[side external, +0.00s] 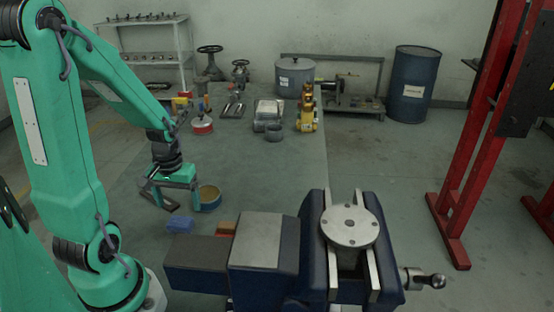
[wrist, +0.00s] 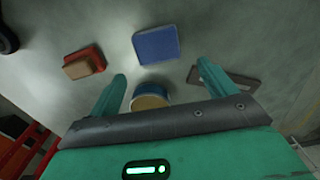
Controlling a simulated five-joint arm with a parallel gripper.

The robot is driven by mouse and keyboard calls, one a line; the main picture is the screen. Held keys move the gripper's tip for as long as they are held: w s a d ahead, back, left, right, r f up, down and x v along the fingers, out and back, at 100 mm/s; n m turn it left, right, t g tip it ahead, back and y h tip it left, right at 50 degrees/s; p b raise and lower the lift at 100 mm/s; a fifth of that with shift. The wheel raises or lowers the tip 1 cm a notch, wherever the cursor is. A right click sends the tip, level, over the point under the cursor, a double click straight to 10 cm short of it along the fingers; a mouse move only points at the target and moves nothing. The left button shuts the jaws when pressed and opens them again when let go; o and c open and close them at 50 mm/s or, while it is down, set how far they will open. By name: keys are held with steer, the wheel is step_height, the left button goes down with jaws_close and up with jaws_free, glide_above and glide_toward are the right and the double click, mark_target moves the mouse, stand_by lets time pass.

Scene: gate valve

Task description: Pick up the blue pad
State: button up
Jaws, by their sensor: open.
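The blue pad (side external: 180,225) lies on the bench top, left of the vise, in the side view. In the wrist view the blue pad (wrist: 157,45) lies flat, beyond the fingertips and roughly between their lines. My gripper (side external: 168,197) is above the bench, a little behind the pad in the side view. In the wrist view my gripper (wrist: 162,78) has its two green fingers spread apart with nothing held between them. The pad is apart from both fingers.
A round blue tin (side external: 208,198) stands close beside my gripper. A red and brown block (wrist: 85,62) lies left of the pad in the wrist view, and a flat metal plate (wrist: 240,78) lies right. A large blue vise (side external: 310,240) stands to the right.

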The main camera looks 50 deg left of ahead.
mark_target(181, 217)
steer(key=f, duration=0.2)
steer(key=shift+s+d+f, duration=0.2)
steer(key=shift+f, duration=1.15)
steer(key=c, duration=1)
